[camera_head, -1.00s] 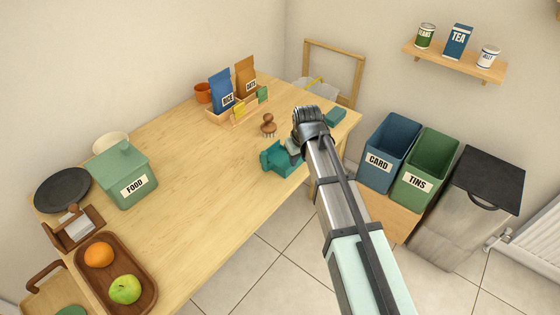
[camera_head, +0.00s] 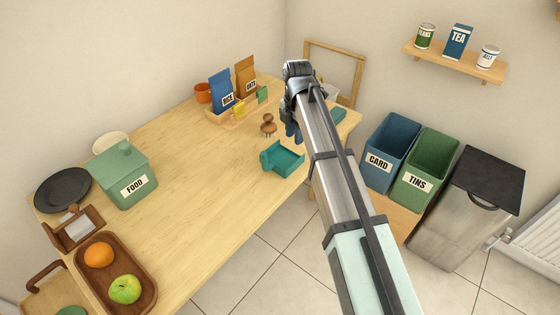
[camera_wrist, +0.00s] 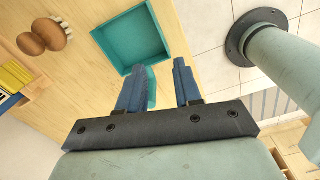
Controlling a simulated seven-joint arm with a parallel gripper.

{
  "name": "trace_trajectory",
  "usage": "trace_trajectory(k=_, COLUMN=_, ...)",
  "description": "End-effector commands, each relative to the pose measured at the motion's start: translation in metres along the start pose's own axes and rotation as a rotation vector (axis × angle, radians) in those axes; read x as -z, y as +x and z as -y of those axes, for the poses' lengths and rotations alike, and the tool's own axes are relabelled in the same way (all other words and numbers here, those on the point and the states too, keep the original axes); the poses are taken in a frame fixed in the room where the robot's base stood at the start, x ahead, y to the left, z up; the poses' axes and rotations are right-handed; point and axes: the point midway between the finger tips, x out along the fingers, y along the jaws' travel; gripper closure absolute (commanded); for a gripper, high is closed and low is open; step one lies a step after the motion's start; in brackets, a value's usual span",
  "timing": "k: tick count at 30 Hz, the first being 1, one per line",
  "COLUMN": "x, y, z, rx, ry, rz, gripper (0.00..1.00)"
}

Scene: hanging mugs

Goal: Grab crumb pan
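The crumb pan appears to be the teal open tray (camera_head: 287,159) on the table near its right edge. In the wrist view the tray (camera_wrist: 130,36) lies ahead of the fingers, at the top middle. My gripper (camera_wrist: 160,75) is open, with its two blue fingers apart and nothing visibly held. In the head view my gripper (camera_head: 293,132) is above the table, just beyond the tray, partly hidden by my arm. A teal piece (camera_wrist: 152,88) shows between the fingers in the wrist view; I cannot tell whether it joins the tray.
A brown brush (camera_head: 268,124) stands left of my gripper. A wooden caddy (camera_head: 219,117) with packets is behind it. A teal block (camera_head: 339,115) is near the table's far right corner. Card (camera_head: 388,155) and tins (camera_head: 425,170) bins stand off the right edge. The middle table is clear.

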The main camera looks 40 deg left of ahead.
Motion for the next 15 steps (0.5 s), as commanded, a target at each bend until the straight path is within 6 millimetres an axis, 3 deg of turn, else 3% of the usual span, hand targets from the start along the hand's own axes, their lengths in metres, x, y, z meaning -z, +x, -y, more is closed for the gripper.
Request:
trace_trajectory(k=3, x=0.001, y=0.0, z=0.002, rx=0.008, ry=-0.127, rz=-0.004, gripper=0.66)
trace_trajectory(k=9, x=0.001, y=0.003, z=0.002, rx=0.007, ry=-0.223, rz=-0.005, gripper=0.66)
trace_trajectory(k=15, x=0.001, y=0.029, z=0.003, rx=0.009, ry=-0.228, rz=-0.005, gripper=0.66)
